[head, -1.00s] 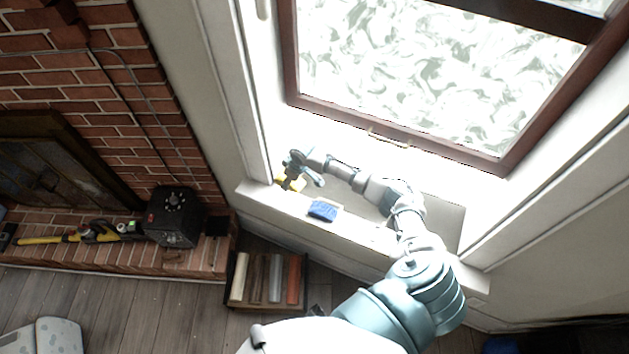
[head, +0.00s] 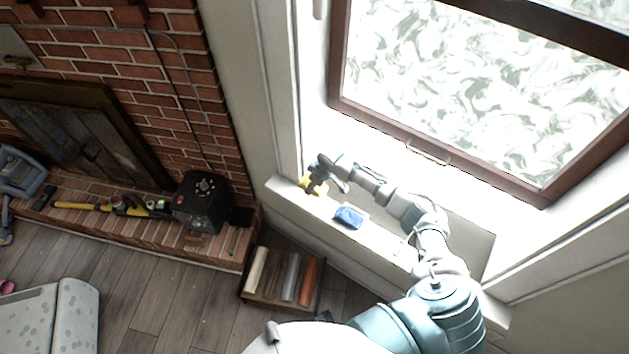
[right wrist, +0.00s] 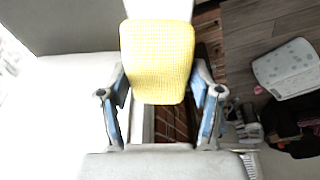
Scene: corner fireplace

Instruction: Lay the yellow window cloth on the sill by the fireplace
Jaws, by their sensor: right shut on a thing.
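The yellow window cloth (right wrist: 157,60) spans between the two fingers of my right gripper (right wrist: 160,88) in the right wrist view. My right gripper (head: 326,176) is shut on it. In the head view it is at the left end of the white sill (head: 385,243), nearest the brick fireplace (head: 75,130). Only a little of the cloth (head: 308,186) shows there, beside and below the dark fingers. I cannot tell whether the cloth touches the sill. My left gripper is not in view.
A blue cloth or sponge (head: 349,217) lies on the sill, just right of my right gripper. The brown-framed window (head: 440,154) is above. A black box (head: 199,203) and a yellow-handled tool (head: 85,206) sit on the hearth. A rack of coloured rolls (head: 282,279) stands on the floor.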

